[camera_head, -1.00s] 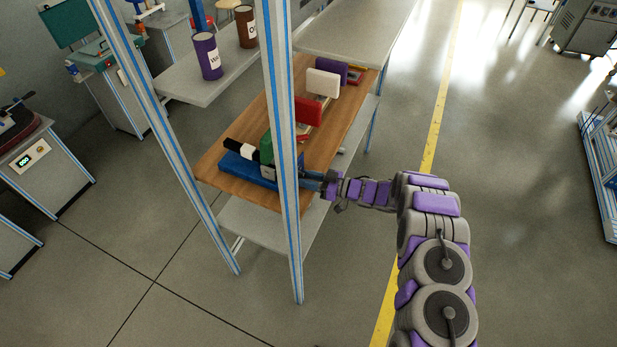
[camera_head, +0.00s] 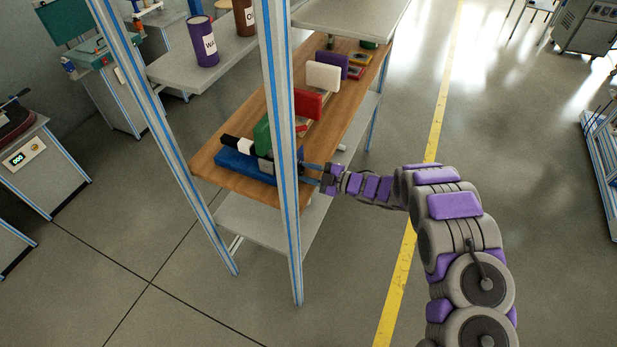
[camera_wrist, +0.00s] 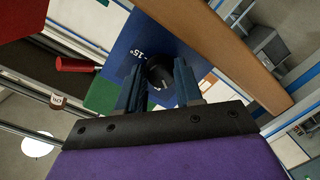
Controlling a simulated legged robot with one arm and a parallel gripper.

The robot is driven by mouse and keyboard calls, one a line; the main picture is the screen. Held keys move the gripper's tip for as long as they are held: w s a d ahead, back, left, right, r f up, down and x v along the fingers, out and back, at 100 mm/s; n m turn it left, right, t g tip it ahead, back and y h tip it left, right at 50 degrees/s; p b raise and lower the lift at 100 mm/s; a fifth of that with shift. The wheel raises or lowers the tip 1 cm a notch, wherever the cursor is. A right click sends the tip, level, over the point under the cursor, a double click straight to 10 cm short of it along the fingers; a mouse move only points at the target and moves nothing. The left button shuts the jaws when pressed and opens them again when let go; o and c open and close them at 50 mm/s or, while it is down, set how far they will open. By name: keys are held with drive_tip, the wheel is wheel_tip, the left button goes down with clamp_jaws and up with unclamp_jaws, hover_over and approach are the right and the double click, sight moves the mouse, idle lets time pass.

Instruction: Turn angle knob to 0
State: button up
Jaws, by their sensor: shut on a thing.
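In the wrist view, a round black knob (camera_wrist: 161,76) with a light pointer mark sits on a blue plate (camera_wrist: 133,38) marked "15°". My gripper (camera_wrist: 157,82) has its two blue fingers on either side of the knob and is shut on it. In the head view, my gripper (camera_head: 308,170) reaches in from the right to the near end of the blue device (camera_head: 240,166) on the wooden board. A post hides part of the device there, and the knob cannot be made out in that view.
Blue-striped posts (camera_head: 281,130) stand in front of the wooden shelf board (camera_head: 220,185). Red (camera_head: 307,104) and white (camera_head: 323,75) blocks stand farther back on it. Purple (camera_head: 205,46) and brown cans stand on the upper shelf. The floor at right is open.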

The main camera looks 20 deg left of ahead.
drive_tip(key=n+b, duration=0.2)
drive_tip(key=shift+f+n+t+b, duration=0.3)
drive_tip(key=shift+b, duration=0.1)
drive_tip(key=n+b, duration=0.3)
drive_tip(key=b, duration=0.1)
drive_tip(key=shift+r, duration=0.15)
drive_tip(key=shift+s, duration=0.1)
drive_tip(key=o, duration=1)
drive_tip(key=shift+a+r, duration=0.1)
drive_tip(key=shift+a, duration=0.05)
drive_tip(key=shift+o, duration=0.2)
drive_tip(key=s+d+r+p, duration=0.1)
drive_tip(key=s+d+p, duration=0.1)
drive_tip(key=d, duration=1.5)
drive_tip(key=shift+r, duration=0.2)
drive_tip(key=shift+d, duration=0.1)
